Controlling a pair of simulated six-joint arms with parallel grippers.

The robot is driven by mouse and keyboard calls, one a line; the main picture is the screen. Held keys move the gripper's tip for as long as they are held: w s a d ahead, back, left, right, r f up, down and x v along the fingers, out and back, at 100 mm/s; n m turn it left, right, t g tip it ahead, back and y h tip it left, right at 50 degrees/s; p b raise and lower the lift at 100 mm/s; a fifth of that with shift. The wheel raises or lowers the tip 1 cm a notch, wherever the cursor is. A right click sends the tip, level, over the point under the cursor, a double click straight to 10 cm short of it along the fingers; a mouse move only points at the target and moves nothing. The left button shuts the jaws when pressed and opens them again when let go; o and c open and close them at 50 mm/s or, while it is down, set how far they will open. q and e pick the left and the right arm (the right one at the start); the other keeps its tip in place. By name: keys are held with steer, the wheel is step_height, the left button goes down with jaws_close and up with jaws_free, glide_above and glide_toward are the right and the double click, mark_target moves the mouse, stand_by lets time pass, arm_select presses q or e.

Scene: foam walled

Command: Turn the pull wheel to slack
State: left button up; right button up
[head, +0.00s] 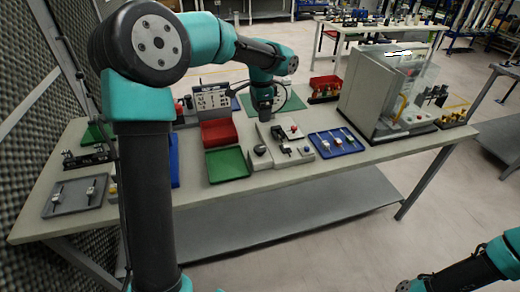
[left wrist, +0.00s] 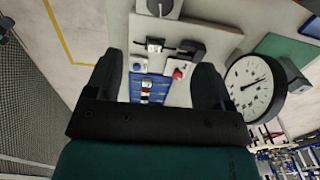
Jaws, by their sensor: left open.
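A pale grey fixture (head: 268,163) stands mid-table, with a dark round knob (head: 260,150) at its front left, which I take to be the pull wheel. The knob also shows at the top edge of the left wrist view (left wrist: 160,6), partly cut off. A red knob (head: 294,129) sits on the fixture's far side. A round white dial gauge (left wrist: 254,86) with a dark needle shows right of my fingers in the left wrist view. My left gripper (head: 264,114) is above the fixture's back, fingers apart and empty (left wrist: 156,68). My right gripper (head: 415,284) is at bottom right, off the table.
A blue tray (head: 336,141) with small parts lies right of the fixture. A green tray (head: 227,164) and a red bin (head: 218,133) lie left. A large grey machine (head: 375,92) stands on the right. My left arm hides part of the table's left side.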

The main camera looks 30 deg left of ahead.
mark_target(261, 148)
arm_select(q)
step_height(261, 148, down, 17)
steer(key=shift+f, duration=0.2)
stand_by(0.6)
steer(key=c, duration=0.9)
